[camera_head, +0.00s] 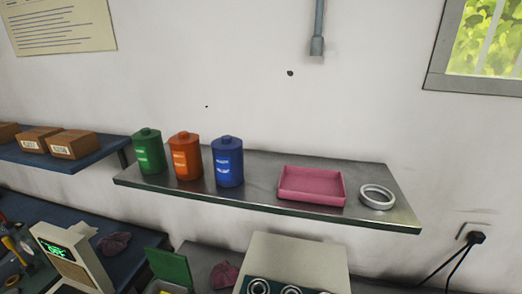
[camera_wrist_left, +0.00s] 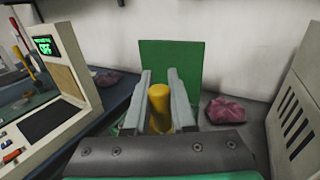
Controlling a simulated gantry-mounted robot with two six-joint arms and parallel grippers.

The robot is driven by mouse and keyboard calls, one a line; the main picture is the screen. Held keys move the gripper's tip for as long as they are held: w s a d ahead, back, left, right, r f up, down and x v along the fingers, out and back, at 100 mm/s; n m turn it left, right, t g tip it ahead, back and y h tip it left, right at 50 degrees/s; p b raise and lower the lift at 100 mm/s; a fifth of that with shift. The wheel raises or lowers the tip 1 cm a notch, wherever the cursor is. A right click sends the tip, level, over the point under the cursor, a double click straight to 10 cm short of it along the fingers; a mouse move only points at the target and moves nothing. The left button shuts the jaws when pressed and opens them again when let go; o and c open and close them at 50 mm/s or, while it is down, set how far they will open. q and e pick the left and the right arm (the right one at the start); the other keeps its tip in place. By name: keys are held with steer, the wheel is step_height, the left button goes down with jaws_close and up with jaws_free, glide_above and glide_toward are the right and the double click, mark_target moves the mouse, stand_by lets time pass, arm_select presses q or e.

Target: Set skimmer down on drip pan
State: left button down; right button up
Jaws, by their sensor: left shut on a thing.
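In the left wrist view my left gripper (camera_wrist_left: 159,80) is shut on an upright, round-topped yellow handle (camera_wrist_left: 160,106), which looks like the skimmer's. The rest of the skimmer is hidden below my gripper. A shallow pink tray (camera_head: 311,199), which looks like the drip pan, sits empty on the metal wall shelf in the head view. It is not in the left wrist view. Neither gripper can be made out in the head view.
Green (camera_head: 149,152), orange (camera_head: 185,157) and blue (camera_head: 227,162) canisters stand left of the tray on the shelf (camera_head: 255,198); a pale ring (camera_head: 377,197) lies right of it. Below, an open green lid (camera_wrist_left: 170,65) stands behind my left gripper, between a console (camera_wrist_left: 66,70) and a vented box (camera_wrist_left: 295,105).

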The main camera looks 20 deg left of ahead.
arm_select(q)
steer(key=d+m+t+h, duration=0.4)
steer(key=d+m+h, duration=0.45)
steer(key=d, duration=2.15)
steer(key=s+d+r+h, duration=0.2)
steer(key=s+d+r, duration=0.2)
steer(key=s+d, duration=0.1)
steer(key=shift+s+d+r+n, duration=0.15)
steer(key=shift+s+r+n, duration=0.25)
steer(key=shift+s, duration=0.4)
steer(key=shift+h, duration=0.25)
